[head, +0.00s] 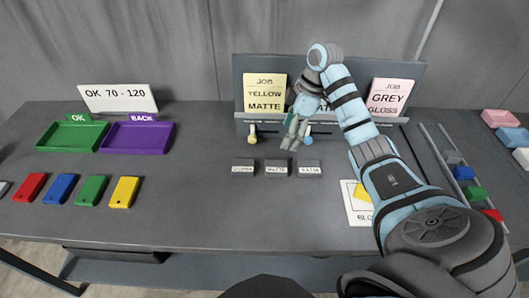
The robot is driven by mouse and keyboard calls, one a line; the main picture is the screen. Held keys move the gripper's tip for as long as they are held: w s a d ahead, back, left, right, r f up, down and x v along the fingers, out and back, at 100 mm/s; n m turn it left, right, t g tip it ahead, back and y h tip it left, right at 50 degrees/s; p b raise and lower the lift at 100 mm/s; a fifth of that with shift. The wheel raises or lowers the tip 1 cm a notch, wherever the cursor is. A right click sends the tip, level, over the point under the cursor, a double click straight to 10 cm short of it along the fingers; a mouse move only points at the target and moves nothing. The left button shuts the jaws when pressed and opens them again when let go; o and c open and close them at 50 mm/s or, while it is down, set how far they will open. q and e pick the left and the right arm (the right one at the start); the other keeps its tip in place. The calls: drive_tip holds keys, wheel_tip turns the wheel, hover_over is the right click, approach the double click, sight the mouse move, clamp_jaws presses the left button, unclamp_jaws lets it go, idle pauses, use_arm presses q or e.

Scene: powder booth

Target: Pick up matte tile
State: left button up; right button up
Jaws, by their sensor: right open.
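The matte tile (277,168) is a small dark block with a white label reading MATTE. It lies on the grey table, in the middle of a row of three between a tile whose label is hard to read (243,168) and one that seems to read SATIN (309,168). My right gripper (291,145) is open and points down, just behind and slightly right of the matte tile in the picture. Nothing shows between its fingers. My left gripper is not in view.
Behind the gripper stands a dark board with a YELLOW MATTE card (265,92) and a GREY GLOSS card (389,97). Green (46,139) and purple (165,139) trays and coloured blocks are on the left. A white card (356,212) lies beside my right arm. The front middle is clear.

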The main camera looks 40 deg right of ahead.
drive_tip(key=b, duration=0.4)
approach(276, 165)
drive_tip(key=f, duration=0.2)
drive_tip(key=shift+s+d+f, duration=0.25)
drive_tip(key=shift+f, duration=0.1)
drive_tip(key=shift+s+a+f, duration=0.4)
drive_tip(key=shift+s+f, duration=0.05)
drive_tip(key=shift+s, duration=0.15)
drive_tip(key=w+f, duration=0.1)
drive_tip(key=w+a+f, duration=0.1)
drive_tip(key=f, duration=0.1)
drive_tip(key=shift+w+a+f, duration=0.15)
drive_tip(key=shift+a+f, duration=0.05)
drive_tip(key=shift+f, duration=0.1)
drive_tip(key=shift+w+a+f, duration=0.15)
drive_tip(key=shift+w+f, duration=0.4)
drive_tip(key=shift+f, duration=0.35)
drive_tip(key=shift+s+r, duration=0.1)
drive_tip(key=shift+s, duration=0.05)
drive_tip(key=shift+s+r, duration=0.15)
drive_tip(key=shift+s, duration=0.05)
drive_tip(key=shift+c, duration=0.4)
drive_tip(key=shift+s, duration=0.15)
drive_tip(key=c, duration=0.6)
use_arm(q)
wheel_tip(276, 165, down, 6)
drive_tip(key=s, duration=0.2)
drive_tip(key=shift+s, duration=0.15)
use_arm(e)
drive_tip(key=c, duration=0.6)
